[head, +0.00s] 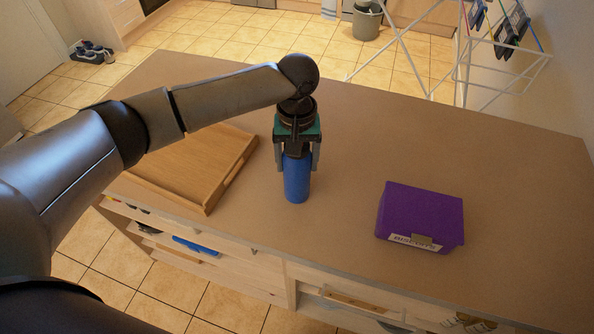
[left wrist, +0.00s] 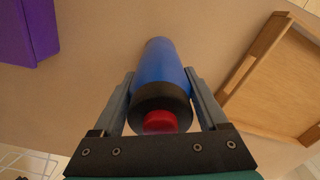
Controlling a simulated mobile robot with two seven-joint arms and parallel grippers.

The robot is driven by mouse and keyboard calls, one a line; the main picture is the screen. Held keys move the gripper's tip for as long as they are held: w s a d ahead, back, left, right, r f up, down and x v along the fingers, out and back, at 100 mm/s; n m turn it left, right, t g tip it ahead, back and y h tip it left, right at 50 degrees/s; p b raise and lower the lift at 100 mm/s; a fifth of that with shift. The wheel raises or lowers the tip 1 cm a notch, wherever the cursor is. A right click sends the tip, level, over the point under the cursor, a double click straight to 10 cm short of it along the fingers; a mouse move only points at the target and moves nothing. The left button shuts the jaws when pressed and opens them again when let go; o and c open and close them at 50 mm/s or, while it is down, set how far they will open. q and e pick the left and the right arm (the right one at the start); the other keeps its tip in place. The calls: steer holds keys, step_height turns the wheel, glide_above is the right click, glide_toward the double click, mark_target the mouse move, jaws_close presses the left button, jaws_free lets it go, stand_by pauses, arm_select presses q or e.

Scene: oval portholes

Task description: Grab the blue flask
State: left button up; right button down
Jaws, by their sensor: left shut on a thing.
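The blue flask (head: 296,184) stands upright on the brown countertop, near its front edge, in the head view. My left gripper (head: 297,160) is above it, with one finger on each side of its upper part, shut on it. In the left wrist view the flask (left wrist: 165,68) lies between the two fingers of the gripper (left wrist: 162,98). Its black collar and red top face the camera there. The gripper hides the flask's top in the head view. My right gripper is not in view.
A purple box (head: 420,217) with a label stands to the right of the flask. A wooden tray (head: 226,174) lies to the left, under my left arm. The right side and back of the countertop (head: 480,150) are clear. A white drying rack (head: 462,75) stands behind.

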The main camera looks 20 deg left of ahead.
arm_select(q)
jaws_close()
steer(key=shift+r, duration=0.15)
